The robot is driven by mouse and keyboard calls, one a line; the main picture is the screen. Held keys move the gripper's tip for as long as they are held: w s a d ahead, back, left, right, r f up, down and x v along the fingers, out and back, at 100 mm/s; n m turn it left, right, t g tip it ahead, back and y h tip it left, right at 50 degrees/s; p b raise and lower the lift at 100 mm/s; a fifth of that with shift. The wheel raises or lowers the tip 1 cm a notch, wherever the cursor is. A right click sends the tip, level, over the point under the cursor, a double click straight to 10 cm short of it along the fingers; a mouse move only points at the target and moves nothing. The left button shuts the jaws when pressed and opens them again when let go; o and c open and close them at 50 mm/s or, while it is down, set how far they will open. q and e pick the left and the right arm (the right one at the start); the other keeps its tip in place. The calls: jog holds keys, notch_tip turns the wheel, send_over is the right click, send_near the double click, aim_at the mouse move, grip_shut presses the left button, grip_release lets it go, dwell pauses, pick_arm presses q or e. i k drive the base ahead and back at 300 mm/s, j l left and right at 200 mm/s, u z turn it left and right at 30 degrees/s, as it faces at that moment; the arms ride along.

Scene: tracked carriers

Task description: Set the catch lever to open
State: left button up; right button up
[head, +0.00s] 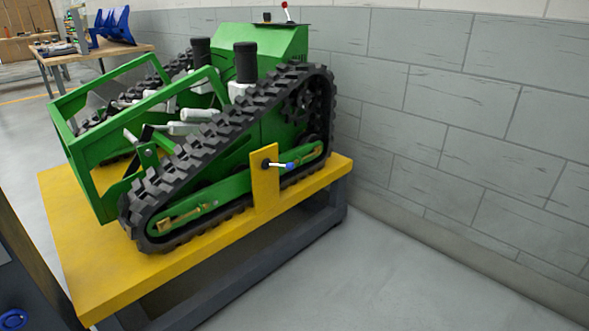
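A lever with a blue tip (290,165) is mounted on an upright yellow plate (263,187) at the near side of the green tracked carrier (276,45). Its pale rod points right from a dark pivot and lies nearly level. A second, smaller lever with a red tip (285,5) stands up on top of the carrier at the back. No label shows which of the two is the catch lever, or which position is open. Neither of my grippers is in view.
The carrier stands on a yellow-topped bench (75,225) with a dark frame. A grey block wall (450,130) is close behind and to the right. The grey floor (370,280) in front of the bench is clear. A wooden table (95,52) with a blue part stands far left.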

aim_at(290, 166)
jog(key=u, duration=0.4)
jog(key=i+l+u, duration=0.25)
jog(key=u, duration=0.15)
jog(key=i+l+u, duration=0.2)
jog(key=l+u, duration=0.2)
jog(key=i+l, duration=0.15)
jog(key=l, duration=0.2)
jog(key=i+l+u, duration=0.1)
jog(key=l, duration=0.2)
jog(key=i+l, duration=0.15)
jog(key=l, duration=0.2)
jog(key=i+l+u, duration=0.1)
jog(key=l, duration=0.25)
jog(key=i+l, duration=0.15)
jog(key=l, duration=0.2)
